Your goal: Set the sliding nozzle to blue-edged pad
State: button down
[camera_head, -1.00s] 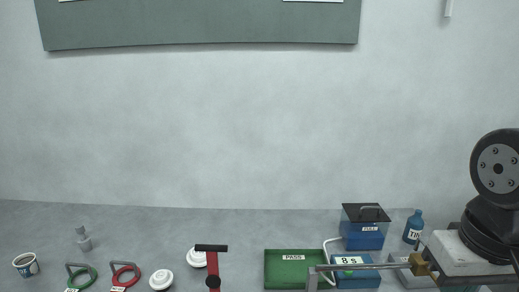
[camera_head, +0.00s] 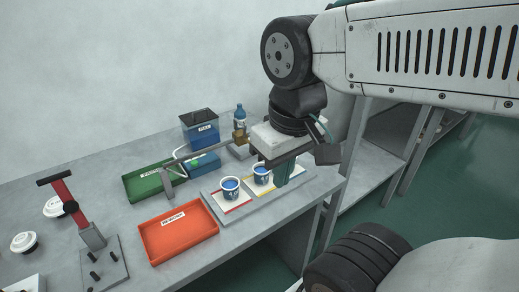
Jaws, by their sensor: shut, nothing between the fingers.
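A grey bar (camera_head: 205,154) runs from a brass block (camera_head: 240,138) out to the left and ends in a short downward piece (camera_head: 168,186); I take this as the sliding nozzle. It hangs by the green tray, left of the pads. A grey plate (camera_head: 247,211) at the table's front holds white pads. The red-edged pad and the yellow-edged pad each bear a blue-and-white cup, the left one (camera_head: 230,189) and the right one (camera_head: 261,174). My gripper (camera_head: 284,179) is shut and empty, low over the plate's right end. It partly hides a third pad there; I cannot tell its edge colour.
A red-handled lever (camera_head: 62,195) stands at left. Bare table lies between the two trays.

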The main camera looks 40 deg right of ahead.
aim_at(241, 137)
jog(key=k, duration=0.75)
jog(key=z, duration=0.75)
jog(key=i, duration=1.3)
jog(key=u, duration=0.7)
